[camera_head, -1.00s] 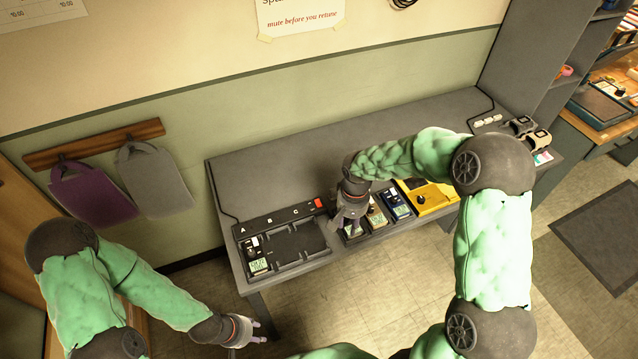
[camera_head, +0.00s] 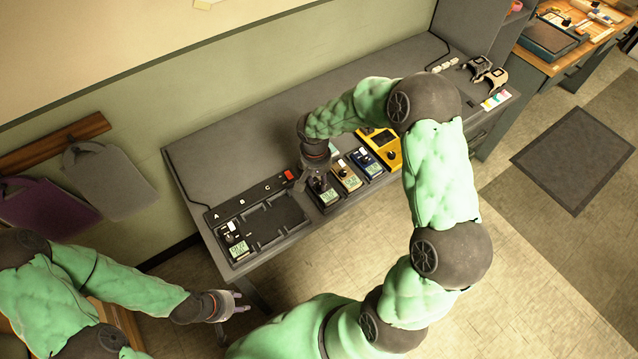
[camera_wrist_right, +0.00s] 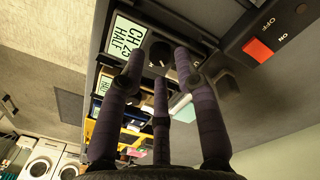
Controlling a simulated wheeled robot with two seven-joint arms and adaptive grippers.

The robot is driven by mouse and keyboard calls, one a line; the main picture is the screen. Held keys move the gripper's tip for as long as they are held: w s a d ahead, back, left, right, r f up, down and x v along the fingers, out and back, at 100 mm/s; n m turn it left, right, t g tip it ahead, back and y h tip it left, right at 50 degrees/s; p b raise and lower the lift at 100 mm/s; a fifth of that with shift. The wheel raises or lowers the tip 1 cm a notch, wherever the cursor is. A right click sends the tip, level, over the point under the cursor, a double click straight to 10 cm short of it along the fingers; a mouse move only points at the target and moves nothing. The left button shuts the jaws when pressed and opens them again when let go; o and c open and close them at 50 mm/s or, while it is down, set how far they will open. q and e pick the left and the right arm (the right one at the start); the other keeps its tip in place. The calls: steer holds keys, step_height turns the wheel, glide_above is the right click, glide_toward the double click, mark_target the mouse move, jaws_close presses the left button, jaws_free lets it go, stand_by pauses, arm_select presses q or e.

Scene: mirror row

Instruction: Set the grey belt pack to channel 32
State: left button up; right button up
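A dark grey belt pack (camera_head: 328,199) stands on the bench, first in a row right of the charger. In the right wrist view its display (camera_wrist_right: 124,38) reads "CH 25" and "HALF", and a round black knob (camera_wrist_right: 160,52) sits beside it. My right gripper (camera_head: 319,180) is over this pack. In the right wrist view its purple fingers (camera_wrist_right: 160,62) are spread around the knob; contact with it cannot be told. Another dark pack (camera_head: 235,241) with a lit display sits in the charger's left bay. My left gripper (camera_head: 236,304) is open and empty, off the bench's front edge.
The black charger (camera_head: 278,218), marked A, B, C, has a red switch (camera_head: 288,175). Right of the grey pack stand a tan pack (camera_head: 347,176), a blue pack (camera_head: 368,163) and a yellow unit (camera_head: 391,154), close together. Headsets (camera_head: 482,70) lie at the far right.

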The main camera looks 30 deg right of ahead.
steer(key=shift+f, duration=1)
jaws_close()
